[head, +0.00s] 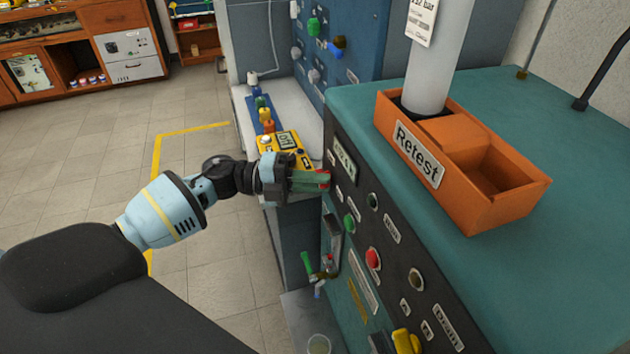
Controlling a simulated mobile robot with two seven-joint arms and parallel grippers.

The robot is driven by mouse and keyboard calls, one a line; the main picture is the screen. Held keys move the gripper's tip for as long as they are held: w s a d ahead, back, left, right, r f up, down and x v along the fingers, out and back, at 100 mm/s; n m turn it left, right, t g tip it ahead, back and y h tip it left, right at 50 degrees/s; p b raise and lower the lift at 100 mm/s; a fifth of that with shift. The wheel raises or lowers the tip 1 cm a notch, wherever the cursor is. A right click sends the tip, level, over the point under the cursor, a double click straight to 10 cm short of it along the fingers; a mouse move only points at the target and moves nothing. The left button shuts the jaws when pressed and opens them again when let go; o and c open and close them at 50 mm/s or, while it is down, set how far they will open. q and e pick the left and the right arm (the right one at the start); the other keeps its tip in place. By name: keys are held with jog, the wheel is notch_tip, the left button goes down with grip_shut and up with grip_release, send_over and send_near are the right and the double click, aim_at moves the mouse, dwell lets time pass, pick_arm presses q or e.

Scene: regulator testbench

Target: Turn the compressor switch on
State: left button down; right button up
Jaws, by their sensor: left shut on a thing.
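My left gripper (310,181) reaches in from the left to the upper left edge of the dark control panel (394,262). Its fingers are shut on a small red part (325,178), mostly hidden between the fingertips. This part is at the panel's far end, below a white label (345,159). I cannot read from here whether it is the compressor switch, or which position it is in. My right gripper is not in view.
The panel carries a green button (349,223), a red button (373,258) and a yellow handle (404,341). An orange Retest bin (485,207) sits on the teal top. A yellow device (284,142) lies on the bench behind. Open floor is at left.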

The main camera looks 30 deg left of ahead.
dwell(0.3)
pick_arm(q)
jog(key=c, duration=1.5)
grip_release()
jog(key=shift+o, duration=0.2)
jog(key=shift+a, duration=0.1)
jog(key=b+v, duration=0.1)
jog(key=v, duration=0.6)
jog(key=shift+s+a+b, duration=0.2)
jog(key=shift+a+b, duration=0.1)
